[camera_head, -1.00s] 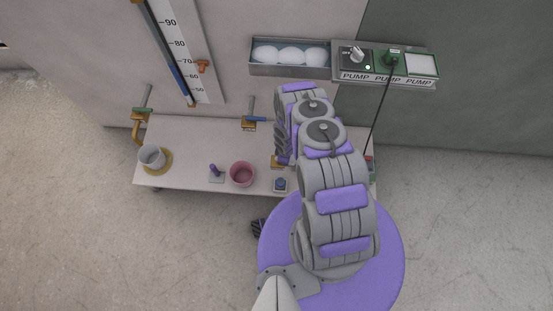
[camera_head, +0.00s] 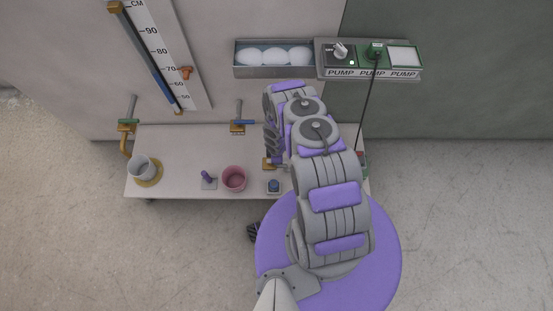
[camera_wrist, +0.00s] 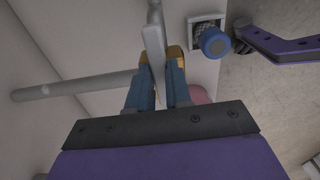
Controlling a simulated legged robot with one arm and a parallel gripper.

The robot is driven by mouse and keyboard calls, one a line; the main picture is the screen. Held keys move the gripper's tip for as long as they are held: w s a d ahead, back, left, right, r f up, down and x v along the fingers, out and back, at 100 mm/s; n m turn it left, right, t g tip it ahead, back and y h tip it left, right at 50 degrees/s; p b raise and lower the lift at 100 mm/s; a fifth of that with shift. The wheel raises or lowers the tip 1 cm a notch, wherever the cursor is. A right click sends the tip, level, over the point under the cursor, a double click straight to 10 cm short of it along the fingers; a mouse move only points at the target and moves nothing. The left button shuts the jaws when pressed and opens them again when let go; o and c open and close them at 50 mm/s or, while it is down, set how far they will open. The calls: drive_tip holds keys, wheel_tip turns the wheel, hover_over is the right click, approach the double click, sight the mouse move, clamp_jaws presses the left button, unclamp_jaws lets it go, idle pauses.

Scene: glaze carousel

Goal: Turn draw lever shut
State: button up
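In the wrist view a pale grey lever (camera_wrist: 153,45), which I take to be the draw lever, runs between the two blue fingers of my gripper (camera_wrist: 161,72). The orange-tipped fingers stand close on either side of it and appear to be shut on it. In the head view my arm covers my gripper and most of this spot; only a brass-coloured fitting (camera_head: 269,163) shows beside the arm.
A green-handled lever (camera_head: 128,122) and a blue-handled lever (camera_head: 241,123) stand along the table's (camera_head: 185,140) back. A grey cup (camera_head: 141,168), purple peg (camera_head: 207,176), pink bowl (camera_head: 234,179) and blue knob (camera_head: 273,186) stand in front. A pump panel (camera_head: 370,57) hangs above.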

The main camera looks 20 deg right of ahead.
drive_tip(key=o, duration=0.5)
drive_tip(key=shift+c, duration=0.2)
wheel_tip(320, 180, up, 17)
drive_tip(key=p, duration=0.7)
drive_tip(key=shift+r, duration=0.15)
drive_tip(key=shift+w, duration=0.15)
